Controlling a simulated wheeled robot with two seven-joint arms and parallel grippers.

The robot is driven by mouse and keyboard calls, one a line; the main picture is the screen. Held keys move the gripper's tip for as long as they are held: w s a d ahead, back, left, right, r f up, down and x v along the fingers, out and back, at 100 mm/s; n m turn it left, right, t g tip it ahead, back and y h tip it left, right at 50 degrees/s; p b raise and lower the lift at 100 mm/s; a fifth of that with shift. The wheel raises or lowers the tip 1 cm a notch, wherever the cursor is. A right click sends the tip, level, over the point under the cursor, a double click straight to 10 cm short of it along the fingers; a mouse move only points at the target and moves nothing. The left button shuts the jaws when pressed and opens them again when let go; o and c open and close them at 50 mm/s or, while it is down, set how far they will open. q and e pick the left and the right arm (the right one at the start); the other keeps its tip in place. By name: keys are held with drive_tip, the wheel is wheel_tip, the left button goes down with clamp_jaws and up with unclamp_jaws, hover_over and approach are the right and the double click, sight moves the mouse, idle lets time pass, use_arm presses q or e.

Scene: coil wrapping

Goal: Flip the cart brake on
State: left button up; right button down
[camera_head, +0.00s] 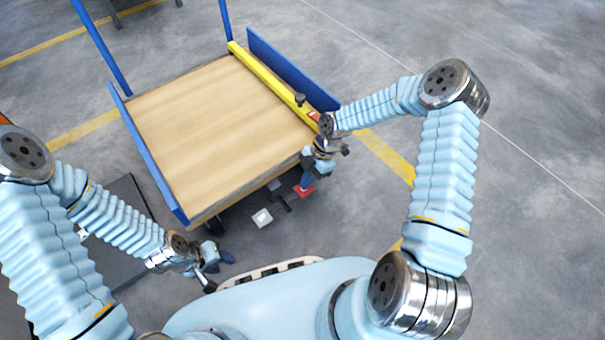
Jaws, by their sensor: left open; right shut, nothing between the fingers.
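The cart (215,125) has a flat wooden deck and blue side panels and stands in front of me. A small red part (305,192), which looks like the brake pedal, sits low by the cart's near right corner. My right gripper (307,180) is shut and empty, pointing down at that corner just above the red part. I cannot tell whether it touches it. The arm's wrist hides part of the corner. My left gripper (222,257) is open and empty, low in front of the cart's near left corner, apart from it.
A yellow bar (265,78) runs along the deck's right side beside a blue panel (290,70). A small light-grey pad (262,217) shows below the cart's near edge. A dark platform (125,240) lies at left. The grey floor at right is clear.

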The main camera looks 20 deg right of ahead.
drive_tip(key=shift+w+d+f+g+y+b, duration=0.1)
drive_tip(key=shift+d+f+g+y+b, duration=0.1)
drive_tip(key=shift+f+y+b, duration=0.4)
drive_tip(key=shift+d+f+g+y+b, duration=0.15)
drive_tip(key=shift+f+g+y+b, duration=0.05)
drive_tip(key=shift+f+y+b, duration=0.4)
use_arm(q)
drive_tip(key=shift+w+f+b, duration=0.1)
drive_tip(key=shift+f+b, duration=0.85)
drive_tip(key=shift+f, duration=1.35)
use_arm(e)
drive_tip(key=shift+d+f, duration=0.2)
drive_tip(key=shift+f, duration=0.65)
